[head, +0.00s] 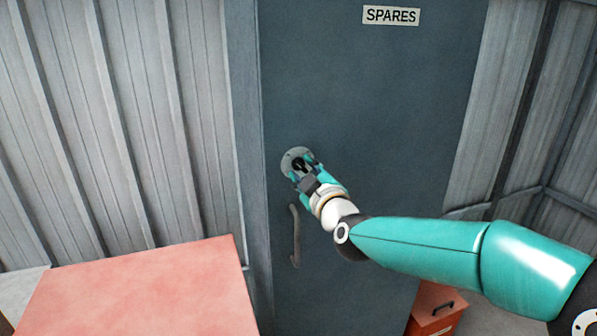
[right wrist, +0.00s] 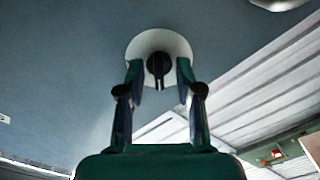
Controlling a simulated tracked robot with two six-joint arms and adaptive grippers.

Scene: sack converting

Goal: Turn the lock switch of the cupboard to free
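The cupboard (head: 375,110) is a tall dark blue-grey door with a SPARES label. Its lock switch is a black knob on a round pale plate (head: 291,157), near the door's left edge. In the right wrist view the knob (right wrist: 159,65) has a narrow bar pointing down in the picture, in front of the plate (right wrist: 140,47). My right gripper (head: 303,172) is at the switch and hides part of it in the head view. In the right wrist view its fingers (right wrist: 160,76) stand either side of the knob, with small gaps showing. My left gripper is out of view.
A curved door handle (head: 295,236) hangs just below my right gripper. A red flat-topped object (head: 140,290) stands at the lower left. An orange-red box (head: 437,308) with a dark handle sits low at the right, under my right arm. Grey ribbed walls (head: 120,120) flank the cupboard.

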